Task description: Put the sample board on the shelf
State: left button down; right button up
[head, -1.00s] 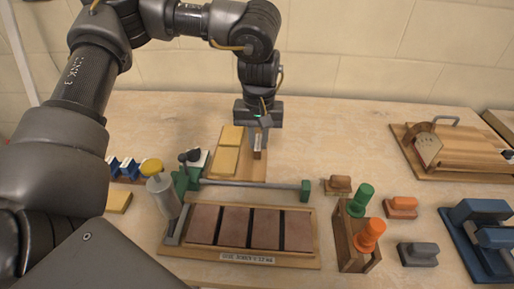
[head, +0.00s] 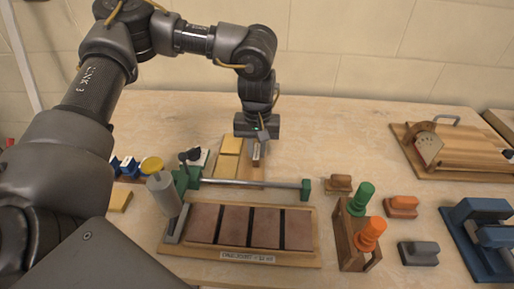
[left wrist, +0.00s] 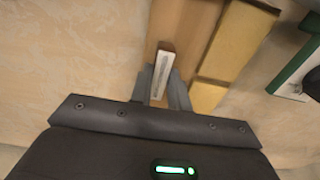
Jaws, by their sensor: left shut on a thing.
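A flat wooden board (head: 250,172) carries two yellow blocks (head: 230,145) on its left half; I take it for the sample board. It lies behind the green-ended metal bar. My left gripper (head: 257,148) is shut on a small upright brown piece with a pale strip, which appears to be the board's handle; the left wrist view shows this piece (left wrist: 163,68) between the fingers (left wrist: 164,88), over the bare wood. Whether the board touches the table is unclear. I cannot make out a shelf. My right gripper is not in view.
The bar (head: 250,183) and a wooden base with brown tiles (head: 240,257) stand in front. A wooden holder with green and orange knobs (head: 356,250) is front right. A blue tool (head: 480,235) is far right.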

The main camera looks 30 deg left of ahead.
pick_arm(q)
jog(key=c, duration=1.3)
grip_release()
jog(key=shift+r, duration=0.4)
notch_tip(320, 180, up, 5)
jog(key=shift+w+r+p, duration=0.1)
jog(key=shift+p, duration=0.55)
jog(key=shift+r+p, duration=1.15)
jog(key=shift+r, duration=2)
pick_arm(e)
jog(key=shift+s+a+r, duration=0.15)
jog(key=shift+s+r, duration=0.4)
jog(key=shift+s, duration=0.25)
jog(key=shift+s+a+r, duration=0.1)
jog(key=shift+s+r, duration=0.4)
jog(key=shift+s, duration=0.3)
